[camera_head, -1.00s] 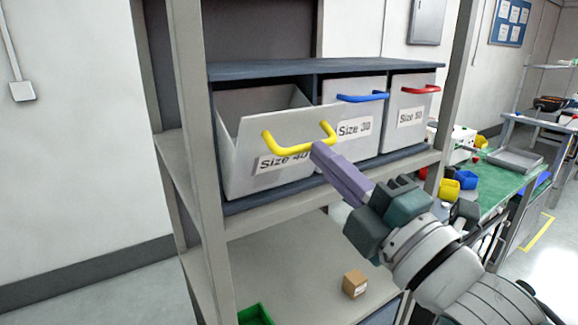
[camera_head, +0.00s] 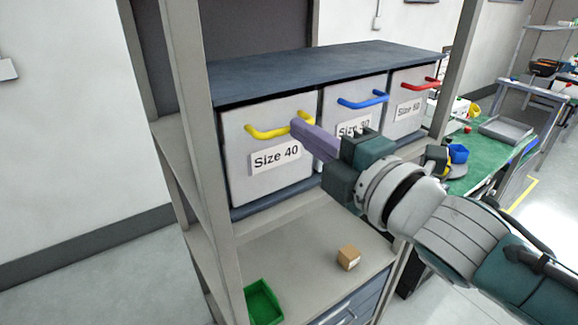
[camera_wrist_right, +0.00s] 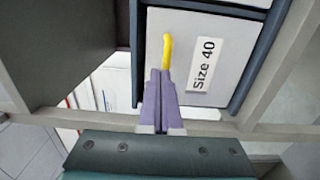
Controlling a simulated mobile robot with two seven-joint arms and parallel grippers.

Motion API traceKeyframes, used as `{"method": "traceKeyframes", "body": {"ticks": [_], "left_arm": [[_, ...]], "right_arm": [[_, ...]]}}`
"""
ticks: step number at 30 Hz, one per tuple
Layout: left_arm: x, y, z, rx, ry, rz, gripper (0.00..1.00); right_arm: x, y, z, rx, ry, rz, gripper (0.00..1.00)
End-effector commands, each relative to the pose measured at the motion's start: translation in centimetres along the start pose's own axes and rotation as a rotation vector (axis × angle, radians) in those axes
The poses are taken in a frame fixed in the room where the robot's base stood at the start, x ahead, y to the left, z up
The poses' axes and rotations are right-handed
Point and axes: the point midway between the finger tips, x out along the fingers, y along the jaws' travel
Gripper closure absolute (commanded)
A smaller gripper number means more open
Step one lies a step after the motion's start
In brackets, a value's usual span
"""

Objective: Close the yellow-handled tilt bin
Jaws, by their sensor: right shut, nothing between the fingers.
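The tilt bin with the yellow handle (camera_head: 266,132) is the left one of three in the rack and is labelled "Size 40" (camera_head: 276,157). Its front (camera_head: 240,180) now stands upright, about level with the other bin fronts. My right gripper (camera_head: 298,124) is shut and empty, its purple fingertips at the right end of the yellow handle. In the right wrist view the shut fingers (camera_wrist_right: 159,76) point at the lower end of the yellow handle (camera_wrist_right: 167,50); I cannot tell if they touch. My left gripper is not in view.
Beside it are the blue-handled bin (camera_head: 340,115) and the red-handled bin (camera_head: 400,100). A rack post (camera_head: 197,120) stands left of the bins. The shelf below holds a small cardboard box (camera_head: 348,257) and a green tray (camera_head: 262,303). A green-topped table (camera_head: 480,160) stands right.

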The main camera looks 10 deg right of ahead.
Motion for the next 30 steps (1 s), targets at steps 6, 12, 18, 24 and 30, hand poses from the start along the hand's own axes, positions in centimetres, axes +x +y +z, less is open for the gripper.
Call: {"method": "traceKeyframes", "body": {"ticks": [6, 12, 18, 24, 30], "left_arm": [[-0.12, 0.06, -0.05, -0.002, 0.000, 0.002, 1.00], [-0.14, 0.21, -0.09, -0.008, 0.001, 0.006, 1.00], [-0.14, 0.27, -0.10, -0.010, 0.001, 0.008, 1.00], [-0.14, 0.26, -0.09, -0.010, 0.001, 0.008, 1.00], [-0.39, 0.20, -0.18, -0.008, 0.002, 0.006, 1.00]], "right_arm": [[0.31, 0.28, -0.01, 0.000, 0.000, -0.001, 1.00], [0.45, 0.40, 0.00, 0.001, -0.001, 0.000, 1.00], [0.50, 0.48, 0.01, 0.001, -0.001, 0.001, 1.00], [0.53, 0.54, 0.01, 0.000, -0.001, 0.002, 1.00], [0.47, 0.80, 0.38, -0.001, 0.000, 0.002, 1.00]]}}
